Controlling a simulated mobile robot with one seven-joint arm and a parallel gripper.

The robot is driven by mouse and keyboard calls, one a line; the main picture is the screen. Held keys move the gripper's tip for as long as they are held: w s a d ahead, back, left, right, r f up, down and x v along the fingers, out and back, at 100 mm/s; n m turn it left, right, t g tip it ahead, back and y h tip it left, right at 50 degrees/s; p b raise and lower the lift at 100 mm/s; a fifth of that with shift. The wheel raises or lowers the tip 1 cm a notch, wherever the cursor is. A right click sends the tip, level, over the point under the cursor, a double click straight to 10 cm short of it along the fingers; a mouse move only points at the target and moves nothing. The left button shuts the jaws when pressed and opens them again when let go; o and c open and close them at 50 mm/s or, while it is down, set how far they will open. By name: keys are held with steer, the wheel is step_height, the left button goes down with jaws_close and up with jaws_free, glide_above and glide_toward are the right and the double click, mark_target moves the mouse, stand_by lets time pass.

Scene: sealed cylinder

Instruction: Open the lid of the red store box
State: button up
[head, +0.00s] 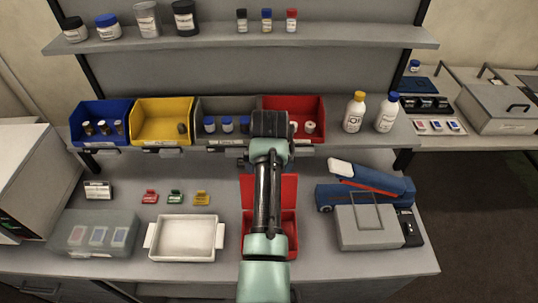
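A red box (289,243) stands on the bench at centre, partly hidden behind my arm. A red panel (288,188), which looks like its lid, stands raised at its back edge, and part of the dark red inside shows. My gripper (270,125) is at the far end of my arm, above and beyond the box, in front of the red bin on the shelf. It is apart from the lid in the picture. Its fingers are hidden by the wrist, so I cannot tell whether it is open or shut.
A lower shelf holds blue (100,121), yellow (161,121), grey (222,127) and red (310,112) bins and two white bottles. A white tray (185,255) is left of the box; a grey case (368,232) and blue device (362,182) are right.

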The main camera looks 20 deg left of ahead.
steer(key=b+v, duration=0.2)
steer(key=v, duration=0.8)
